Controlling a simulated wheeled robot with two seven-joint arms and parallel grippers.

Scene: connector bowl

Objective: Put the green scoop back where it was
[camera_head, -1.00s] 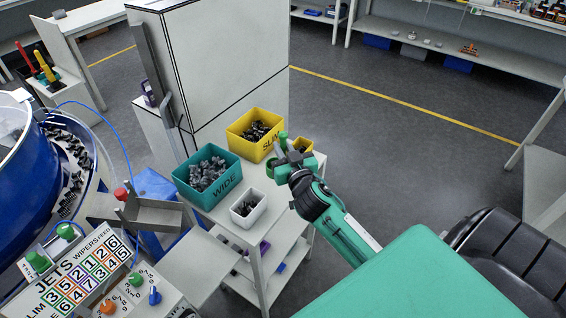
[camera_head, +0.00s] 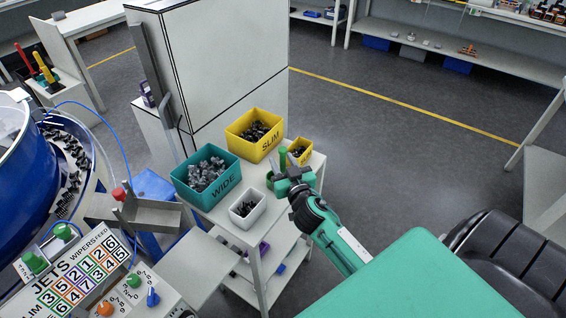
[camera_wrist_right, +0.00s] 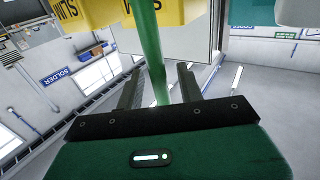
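The green scoop (camera_head: 283,155) stands with its handle upright on the cart top, beside the small yellow bin. Its green cup (camera_head: 270,179) shows just left of my right gripper (camera_head: 284,172), which partly hides the scoop. In the right wrist view the green handle (camera_wrist_right: 151,50) runs between the two dark fingers (camera_wrist_right: 158,88). The fingers are apart, with a gap visible on both sides of the handle. My left gripper is in neither view.
The teal WIDE bin (camera_head: 222,190), yellow SLIM bin (camera_head: 268,146), small yellow bin (camera_head: 303,158) and white bin (camera_head: 247,222) hold dark parts and crowd the cart top (camera_head: 220,216). A tall cabinet (camera_head: 225,65) stands behind. Open floor lies to the right.

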